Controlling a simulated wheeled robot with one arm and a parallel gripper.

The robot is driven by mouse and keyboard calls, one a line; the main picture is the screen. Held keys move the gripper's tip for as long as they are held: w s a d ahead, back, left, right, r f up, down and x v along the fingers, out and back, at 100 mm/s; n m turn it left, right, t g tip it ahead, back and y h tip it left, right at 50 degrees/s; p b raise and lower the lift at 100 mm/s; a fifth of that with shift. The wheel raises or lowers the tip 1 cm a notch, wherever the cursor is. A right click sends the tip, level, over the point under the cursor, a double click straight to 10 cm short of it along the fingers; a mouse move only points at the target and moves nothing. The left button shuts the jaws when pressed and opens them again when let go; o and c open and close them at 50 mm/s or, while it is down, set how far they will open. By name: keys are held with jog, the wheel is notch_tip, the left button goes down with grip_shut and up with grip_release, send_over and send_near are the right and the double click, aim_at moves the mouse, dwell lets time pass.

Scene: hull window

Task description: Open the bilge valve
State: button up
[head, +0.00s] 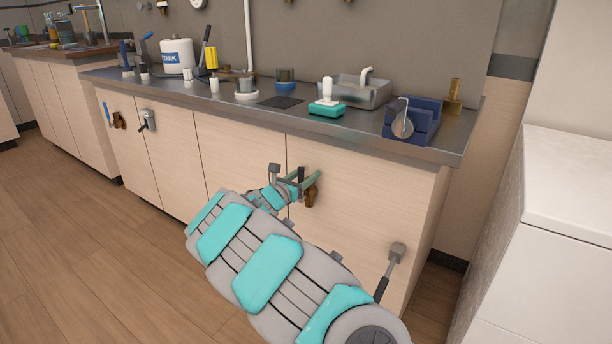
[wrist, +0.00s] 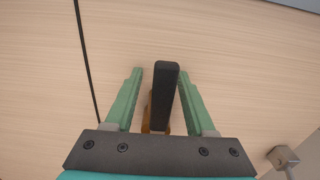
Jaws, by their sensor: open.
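A brass valve (head: 310,196) with a black lever handle sits on the front of the light wood cabinet; no label is readable on it. In the wrist view the black handle (wrist: 165,95) stands between my green fingers, with some brass (wrist: 147,115) visible beneath it. My gripper (head: 304,182) is open around the handle, and it also shows in the wrist view (wrist: 160,88). A gap shows on the left of the handle; the right finger is closer to it. My arm hides part of the cabinet front.
Another brass valve with a blue handle (head: 107,114) is at the cabinet's left. Grey lever fittings are mounted at left (head: 149,120) and lower right (head: 396,254). The counter (head: 430,148) above holds a tank (head: 177,58), a sink (head: 362,92) and a blue vise-like object (head: 424,118).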

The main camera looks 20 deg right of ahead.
aim_at(299, 180)
jog(key=v, duration=0.6)
jog(key=shift+s+a+b, duration=0.15)
jog(key=shift+a+b, duration=0.15)
jog(key=shift+b, duration=0.05)
jog(key=shift+s+a, duration=0.4)
